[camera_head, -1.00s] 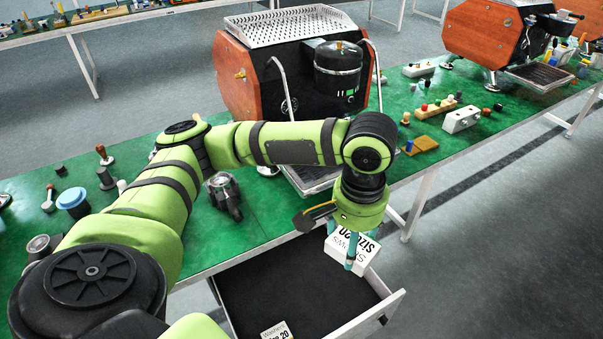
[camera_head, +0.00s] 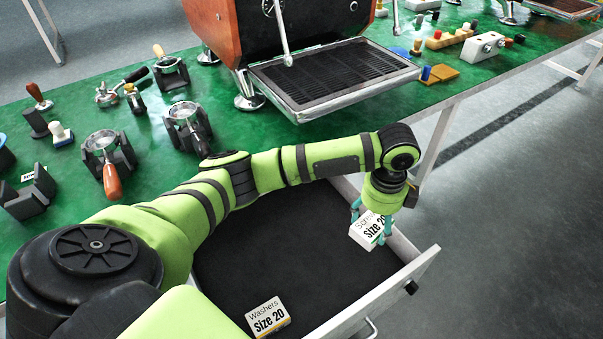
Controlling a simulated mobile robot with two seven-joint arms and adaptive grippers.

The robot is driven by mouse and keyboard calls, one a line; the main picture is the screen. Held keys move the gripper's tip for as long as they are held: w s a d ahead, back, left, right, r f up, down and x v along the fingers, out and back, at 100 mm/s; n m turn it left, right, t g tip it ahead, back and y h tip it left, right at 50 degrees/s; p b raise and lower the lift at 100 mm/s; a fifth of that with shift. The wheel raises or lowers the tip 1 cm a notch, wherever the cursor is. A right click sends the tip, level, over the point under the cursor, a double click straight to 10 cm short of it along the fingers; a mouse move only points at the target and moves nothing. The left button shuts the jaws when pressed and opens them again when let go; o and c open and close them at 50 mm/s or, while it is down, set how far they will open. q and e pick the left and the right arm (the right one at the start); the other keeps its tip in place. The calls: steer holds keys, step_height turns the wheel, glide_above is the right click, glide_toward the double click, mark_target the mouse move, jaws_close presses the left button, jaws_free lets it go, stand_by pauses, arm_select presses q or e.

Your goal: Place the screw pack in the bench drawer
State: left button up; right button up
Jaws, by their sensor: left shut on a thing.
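The screw pack (camera_head: 366,229) is a small white box with "Screws Size 20" lettering. My left gripper (camera_head: 372,224) is shut on it, fingers pointing down, in the head view. The pack is over the far right corner of the open bench drawer (camera_head: 398,284), close to its right wall. I cannot tell whether it touches the drawer floor. The drawer has a dark floor and pale walls. My right gripper is not in view.
A white washers pack (camera_head: 267,317) lies in the near part of the drawer. The drawer's middle floor is clear. Above it, the green bench (camera_head: 240,128) holds an espresso machine (camera_head: 330,75), portafilters on black stands (camera_head: 187,125) and several small parts.

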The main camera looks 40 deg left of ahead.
arm_select(q)
steer(key=f+m, duration=0.1)
steer(key=f+b, duration=0.1)
steer(key=f, duration=0.1)
steer(key=shift+w+d+f+m, duration=0.2)
steer(key=shift+f+m, duration=0.1)
steer(key=shift+m, duration=0.1)
steer(key=shift+a+f, duration=0.1)
steer(key=shift+f, duration=0.15)
steer(key=b, duration=0.2)
glide_above(363, 259)
step_height(363, 259, down, 5)
steer(key=shift+w+f, duration=0.1)
step_height(363, 259, down, 4)
steer(key=shift+r+b, duration=0.1)
steer(key=shift+b, duration=0.5)
steer(key=shift+f, duration=0.35)
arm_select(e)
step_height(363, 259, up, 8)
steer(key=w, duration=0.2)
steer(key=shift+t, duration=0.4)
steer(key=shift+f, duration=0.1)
arm_select(q)
steer(key=shift+f, duration=0.2)
steer(key=o, duration=1.3)
steer(key=shift+o, duration=0.2)
